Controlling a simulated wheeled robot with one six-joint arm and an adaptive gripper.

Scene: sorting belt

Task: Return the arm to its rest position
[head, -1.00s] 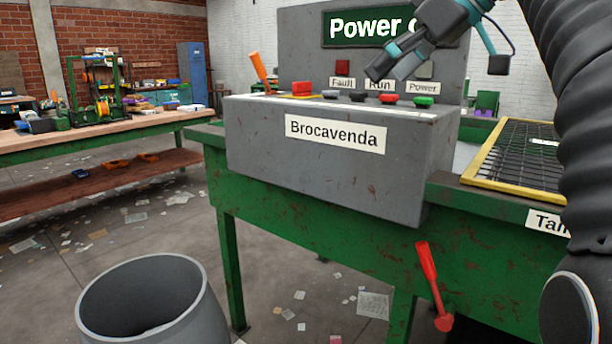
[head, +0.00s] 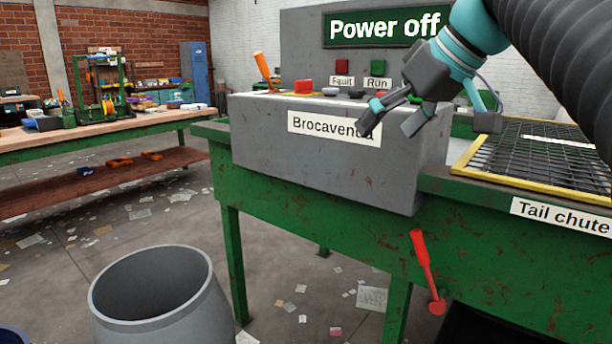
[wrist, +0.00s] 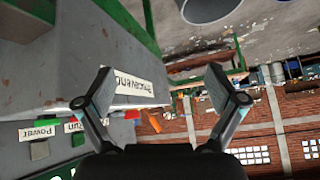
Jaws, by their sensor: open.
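My gripper (head: 388,120) is open and empty in the head view, in front of the right part of the grey control box (head: 300,155). One finger overlaps the end of the "Brocavenda" label (head: 325,127). In the wrist view my two fingers stand wide apart with nothing between them (wrist: 160,90). My arm comes in from the upper right. The "Power off" sign (head: 384,27) is on the panel behind, and my gripper hides some of the buttons and the Power label in the head view.
A yellow-framed mesh (head: 540,155) lies right of the box, above the "Tail chute" label (head: 562,215). A red lever (head: 427,270) hangs on the green bench front. A grey bin (head: 155,295) stands at the lower left. A workbench (head: 110,128) is at the back left.

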